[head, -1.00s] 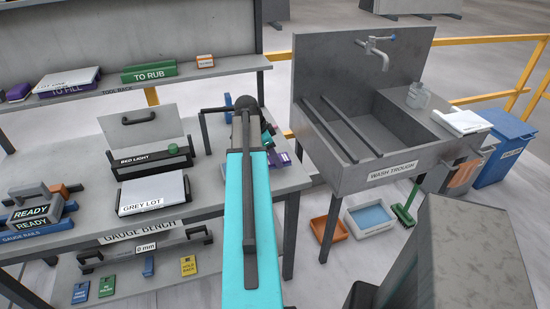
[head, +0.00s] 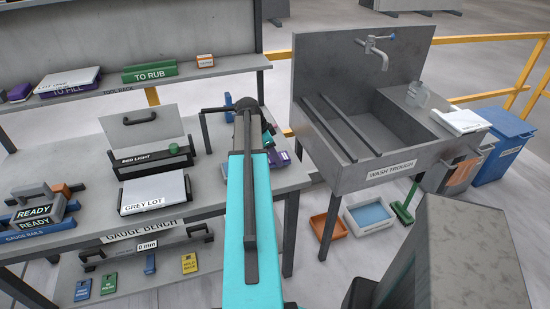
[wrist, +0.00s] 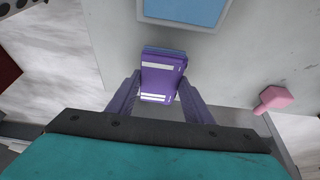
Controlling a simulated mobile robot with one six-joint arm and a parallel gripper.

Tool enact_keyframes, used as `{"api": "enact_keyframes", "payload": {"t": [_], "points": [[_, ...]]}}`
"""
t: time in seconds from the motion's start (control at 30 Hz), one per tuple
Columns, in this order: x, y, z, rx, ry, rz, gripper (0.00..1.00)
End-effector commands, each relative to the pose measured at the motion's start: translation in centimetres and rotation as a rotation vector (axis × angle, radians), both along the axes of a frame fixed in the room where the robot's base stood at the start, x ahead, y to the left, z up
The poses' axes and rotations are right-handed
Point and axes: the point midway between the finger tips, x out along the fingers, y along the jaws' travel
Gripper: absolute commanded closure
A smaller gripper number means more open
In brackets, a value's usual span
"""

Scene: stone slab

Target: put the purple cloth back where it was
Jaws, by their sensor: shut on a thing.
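The purple cloth (wrist: 162,80) appears in the wrist view as a folded purple piece with white bands. My gripper (wrist: 160,98) has one finger on each side of it and is shut on it. A pale grey surface lies below; I cannot tell whether the cloth touches it. In the head view my arm hides most of the gripper, and a bit of purple (head: 279,159) shows just right of the arm over the bench's right end.
A blue panel with a pale border (wrist: 186,10) lies beyond the cloth, and a pink piece (wrist: 275,98) lies to the right. The bench (head: 85,160) holds the grey lot tray (head: 153,208) and ready blocks (head: 36,214). The wash trough (head: 375,130) stands to the right.

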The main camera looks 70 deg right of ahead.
Motion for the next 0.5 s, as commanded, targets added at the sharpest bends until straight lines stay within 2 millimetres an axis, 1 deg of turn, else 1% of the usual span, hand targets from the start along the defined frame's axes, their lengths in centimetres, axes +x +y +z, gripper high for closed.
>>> {"api": "enact_keyframes", "payload": {"t": [0.2, 0.5], "points": [[0.0, 0.0, -1.5, 0.001, 0.001, 0.001, 0.78], [0.0, 0.0, -1.9, 0.0, 0.0, 0.001, 0.78]]}}
